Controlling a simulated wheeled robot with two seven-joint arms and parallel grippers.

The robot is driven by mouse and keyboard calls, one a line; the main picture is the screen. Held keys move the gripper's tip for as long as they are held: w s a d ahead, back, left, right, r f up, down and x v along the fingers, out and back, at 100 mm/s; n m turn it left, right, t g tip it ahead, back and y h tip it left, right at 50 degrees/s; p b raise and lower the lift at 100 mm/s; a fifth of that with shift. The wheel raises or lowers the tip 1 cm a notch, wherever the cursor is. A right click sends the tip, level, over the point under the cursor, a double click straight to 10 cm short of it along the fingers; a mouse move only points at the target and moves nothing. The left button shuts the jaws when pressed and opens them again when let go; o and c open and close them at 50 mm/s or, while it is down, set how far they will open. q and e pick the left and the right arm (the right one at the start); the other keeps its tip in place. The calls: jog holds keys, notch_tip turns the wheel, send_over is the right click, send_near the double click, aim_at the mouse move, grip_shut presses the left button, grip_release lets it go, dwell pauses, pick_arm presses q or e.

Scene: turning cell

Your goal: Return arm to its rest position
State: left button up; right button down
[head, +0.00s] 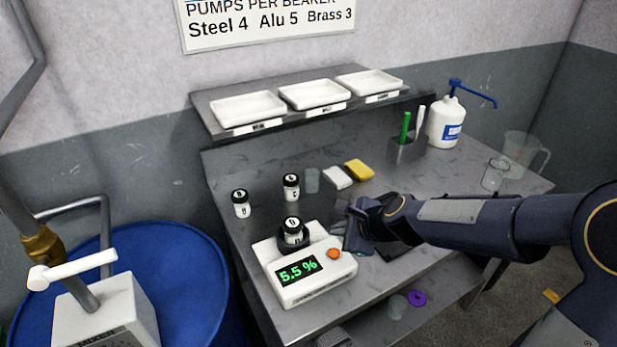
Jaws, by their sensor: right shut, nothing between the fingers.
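My right arm comes in from the right over the workbench. Its gripper (350,222) is shut and empty, just right of a white measuring device (318,284) whose display reads 5.5 %. A small dark vial with a white cap (292,231) stands in the dark holder on top of the device. The gripper appears apart from the vial. A dark flat item (397,250) lies partly hidden under my right wrist. My left gripper is not in view.
Two capped vials, one at the left (240,203) and one behind (291,187), stand on the bench (265,215). A pump bottle (446,122), a pen holder (408,150), a clear beaker (495,173) and a jug (523,148) stand right. A shelf with three trays is above; a blue drum (180,270) is left.

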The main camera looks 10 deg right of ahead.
jog(key=s+d+r+n, duration=0.2)
jog(key=s+r+n, duration=0.4)
jog(key=s+n, duration=0.45)
jog(key=s+d+f+n+g+h, duration=0.1)
jog(key=s+n, duration=0.7)
jog(key=s, duration=0.8)
jog(key=shift+s+d+f+g, duration=0.25)
jog(key=shift+d+f+g, duration=0.4)
jog(key=shift+d, duration=0.4)
jog(key=shift+n, duration=0.25)
